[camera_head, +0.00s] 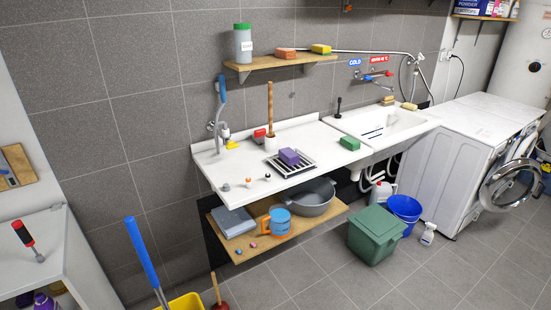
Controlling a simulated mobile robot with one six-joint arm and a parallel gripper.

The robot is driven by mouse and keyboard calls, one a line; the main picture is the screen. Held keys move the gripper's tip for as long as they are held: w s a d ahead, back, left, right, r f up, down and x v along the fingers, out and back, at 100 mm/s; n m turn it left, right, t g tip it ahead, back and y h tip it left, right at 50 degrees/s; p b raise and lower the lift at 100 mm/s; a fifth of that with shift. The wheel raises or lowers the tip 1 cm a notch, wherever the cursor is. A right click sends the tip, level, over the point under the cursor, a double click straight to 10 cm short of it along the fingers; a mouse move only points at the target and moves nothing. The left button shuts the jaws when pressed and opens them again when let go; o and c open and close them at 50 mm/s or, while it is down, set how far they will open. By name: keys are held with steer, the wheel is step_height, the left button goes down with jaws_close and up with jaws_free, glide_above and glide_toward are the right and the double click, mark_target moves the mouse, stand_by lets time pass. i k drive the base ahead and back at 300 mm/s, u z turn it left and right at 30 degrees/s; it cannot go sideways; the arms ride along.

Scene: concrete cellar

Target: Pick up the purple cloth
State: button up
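A small purple block-shaped thing (289,156) lies on a dark rack (304,163) on the white counter, left of the sink. It may be the folded purple cloth or a sponge; it is too small to tell. Its upper face is open to view. A similar green piece (350,143) lies to its right near the sink. My gripper is not in view.
A white cup with a wooden-handled brush (270,112) stands just behind the rack. Small knobs or stoppers (248,182) lie at the counter's front left. A wooden shelf (262,64) hangs above. A green lidded bin (375,238) stands on the floor. The central floor is clear.

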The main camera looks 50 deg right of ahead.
mark_target(292, 157)
steer(key=u, duration=0.95)
steer(key=k, duration=1.6)
steer(key=z, duration=0.35)
steer(key=i, duration=1)
steer(key=u, duration=0.05)
